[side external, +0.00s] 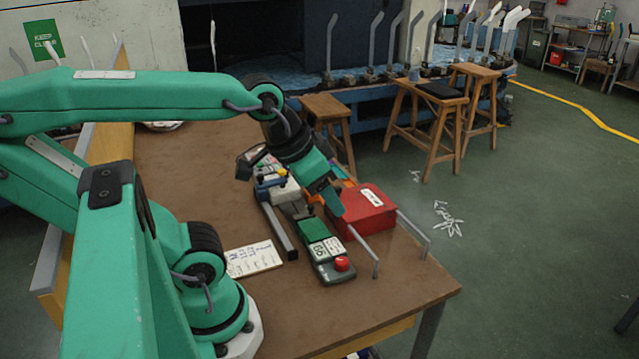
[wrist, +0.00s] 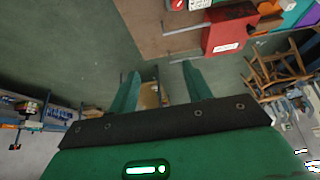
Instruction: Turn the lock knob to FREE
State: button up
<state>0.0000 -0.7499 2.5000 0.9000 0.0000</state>
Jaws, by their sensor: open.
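A grey control box (side external: 331,262) with a green panel, a pale display and a red button (side external: 342,264) lies on the table near its front right. A small dark knob-like part (side external: 309,211) shows at its far end. I cannot tell for sure that this is the lock knob, and no FREE marking is readable. My gripper (side external: 331,196) is tilted down above the gap between the control box and a red box (side external: 368,211). In the wrist view my gripper (wrist: 161,70) is open with nothing between its fingers; the control box's red button (wrist: 177,4) shows at the top edge.
Two grey rails (side external: 413,234) stick out past the red box. A dark bar (side external: 279,232) and a written card (side external: 253,259) lie left of the control box. Small coloured items (side external: 268,183) crowd behind it. The table's front (side external: 390,303) is clear. Wooden stools (side external: 425,122) stand beyond.

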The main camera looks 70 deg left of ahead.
jog(key=shift+c, duration=0.7)
jog(key=m+g, duration=0.5)
jog(key=m, duration=0.6)
send_near(342, 261)
jog(key=shift+w+d, duration=0.1)
jog(key=shift+w, duration=0.1)
jog(key=shift+w+a+f+m+g, duration=0.1)
jog(key=shift+a+f+m+g, duration=0.15)
jog(key=shift+f, duration=0.25)
jog(key=shift+f, duration=0.1)
jog(key=shift+d+f, duration=0.1)
jog(key=shift+f, duration=3.7)
